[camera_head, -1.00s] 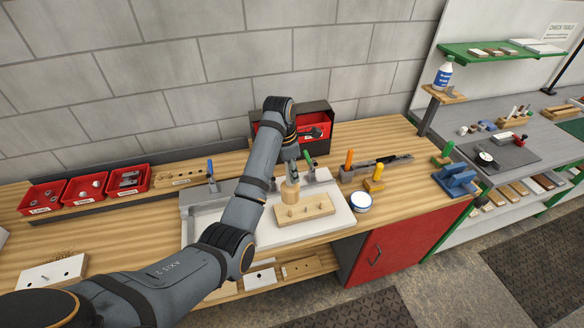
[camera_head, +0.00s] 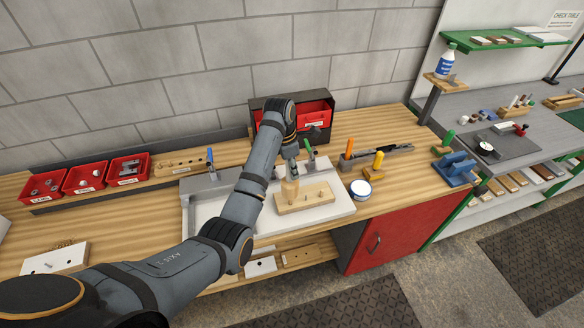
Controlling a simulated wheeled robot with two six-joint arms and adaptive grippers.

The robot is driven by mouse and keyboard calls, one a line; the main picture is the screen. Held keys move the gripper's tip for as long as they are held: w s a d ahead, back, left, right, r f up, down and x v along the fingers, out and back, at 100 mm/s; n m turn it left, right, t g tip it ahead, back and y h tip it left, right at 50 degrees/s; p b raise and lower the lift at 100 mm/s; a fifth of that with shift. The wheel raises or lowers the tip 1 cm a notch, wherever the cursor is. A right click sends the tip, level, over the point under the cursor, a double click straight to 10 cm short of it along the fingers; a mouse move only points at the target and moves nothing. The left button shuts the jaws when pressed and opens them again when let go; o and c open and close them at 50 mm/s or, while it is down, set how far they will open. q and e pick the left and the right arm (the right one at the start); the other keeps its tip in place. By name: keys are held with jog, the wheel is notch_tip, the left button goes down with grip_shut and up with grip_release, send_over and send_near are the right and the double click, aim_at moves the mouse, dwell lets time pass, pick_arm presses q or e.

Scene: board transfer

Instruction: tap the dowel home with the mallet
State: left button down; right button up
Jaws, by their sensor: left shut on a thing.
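A pale wooden board (camera_head: 318,199) lies on the white tray-like fixture in the middle of the bench. Short dowels (camera_head: 305,197) stand up from its top. My right gripper is not in view.
Clamps with blue (camera_head: 211,160) and green handles stand at the fixture (camera_head: 340,206). A white round tub (camera_head: 361,189) and orange-handled tools (camera_head: 349,149) are to the right. Red bins (camera_head: 128,170) line the back left. A dark cabinet with a red bin (camera_head: 305,112) stands behind my arm.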

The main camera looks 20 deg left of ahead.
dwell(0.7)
pick_arm(q)
jog(key=shift+f, duration=1.45)
jog(key=shift+s, duration=0.15)
